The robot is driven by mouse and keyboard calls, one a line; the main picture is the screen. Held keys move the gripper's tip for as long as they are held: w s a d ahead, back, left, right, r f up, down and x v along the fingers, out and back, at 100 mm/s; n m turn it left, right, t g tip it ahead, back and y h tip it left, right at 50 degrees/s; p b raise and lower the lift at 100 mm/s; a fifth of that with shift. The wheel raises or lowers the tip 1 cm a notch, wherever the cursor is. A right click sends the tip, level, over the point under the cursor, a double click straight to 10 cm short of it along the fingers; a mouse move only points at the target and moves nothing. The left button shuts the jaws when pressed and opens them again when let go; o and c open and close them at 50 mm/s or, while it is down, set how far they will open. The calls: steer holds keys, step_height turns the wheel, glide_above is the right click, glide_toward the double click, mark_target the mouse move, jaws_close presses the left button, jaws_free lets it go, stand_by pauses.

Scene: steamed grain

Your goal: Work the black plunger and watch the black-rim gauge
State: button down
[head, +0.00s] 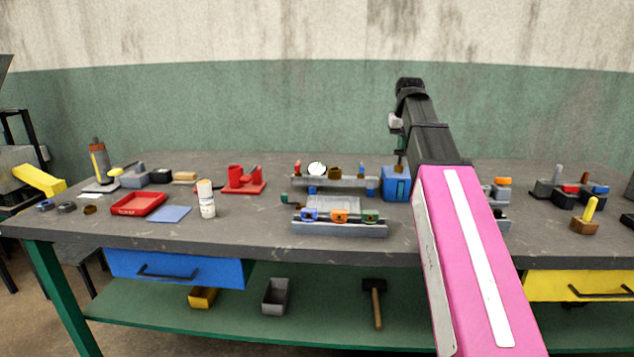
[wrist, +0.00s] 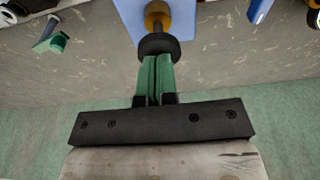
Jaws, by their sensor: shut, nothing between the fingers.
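The black plunger (wrist: 158,45) is a round black knob on a brass-coloured collar, standing on a blue block; the block (head: 396,185) shows in the head view just left of my pink arm. My gripper (wrist: 156,60) has green fingers pressed together with nothing between them. Its tips are at the knob's edge in the wrist view; I cannot tell whether they touch it. In the head view the gripper is mostly hidden or too small to make out. A round white-faced gauge with a dark rim (head: 316,169) stands left of the block; its reading is too small to see.
A grey rack with blue, orange and green pieces (head: 339,229) stands in front of the gauge. A white bottle (head: 207,200), red tray (head: 139,204) and red fixture (head: 243,184) are to the left. Several small blocks lie at the right.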

steer(key=shift+r, duration=2.85)
